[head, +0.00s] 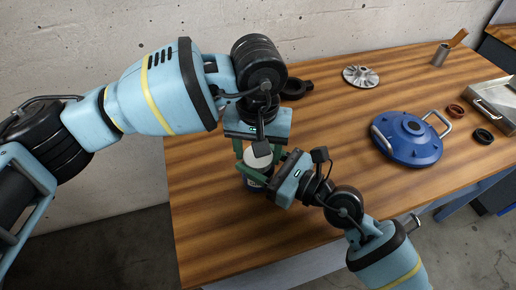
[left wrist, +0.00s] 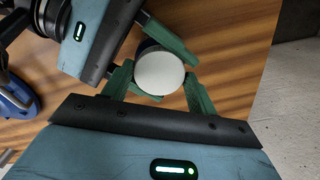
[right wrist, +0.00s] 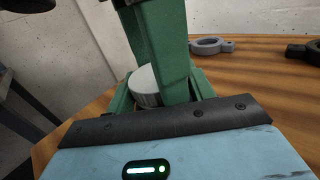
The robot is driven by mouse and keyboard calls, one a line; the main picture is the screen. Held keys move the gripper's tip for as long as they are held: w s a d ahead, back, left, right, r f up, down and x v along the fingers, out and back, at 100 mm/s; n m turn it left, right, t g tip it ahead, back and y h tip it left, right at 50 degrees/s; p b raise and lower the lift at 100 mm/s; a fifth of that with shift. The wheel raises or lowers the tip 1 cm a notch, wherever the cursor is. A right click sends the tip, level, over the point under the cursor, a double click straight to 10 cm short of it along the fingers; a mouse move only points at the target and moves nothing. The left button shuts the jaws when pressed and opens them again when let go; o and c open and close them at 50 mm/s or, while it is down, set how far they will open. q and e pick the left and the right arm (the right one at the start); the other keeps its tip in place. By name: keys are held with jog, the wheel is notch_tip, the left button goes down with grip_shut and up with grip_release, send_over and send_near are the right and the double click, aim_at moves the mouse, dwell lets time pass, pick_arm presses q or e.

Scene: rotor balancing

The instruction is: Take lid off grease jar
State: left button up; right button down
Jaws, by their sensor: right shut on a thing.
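The grease jar (head: 254,182) stands on the wooden table with a white lid (head: 259,157) on top; the lid's round top also shows in the left wrist view (left wrist: 160,72) and its side in the right wrist view (right wrist: 145,82). My right gripper (head: 265,175) comes in from the right, low, and is shut on the jar body. My left gripper (left wrist: 160,75) points down from above. Its green fingers stand on either side of the lid, close to it and seemingly not clamped. The fingers and gripper bodies hide much of the jar.
A blue cover with handles (head: 408,140) lies to the right. A metal impeller (head: 360,76) and a black clamp ring (head: 296,89) lie at the back. A brown ring (head: 455,111), a black ring (head: 484,136) and a metal tray (head: 497,104) are far right. The table's front left is clear.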

pick_arm(q)
jog(key=o, duration=0.3)
jog(key=shift+r, duration=2.2)
jog(key=shift+r+m, duration=1.7)
jog(key=shift+r, duration=0.05)
jog(key=shift+c, duration=0.3)
jog(key=shift+f, duration=4)
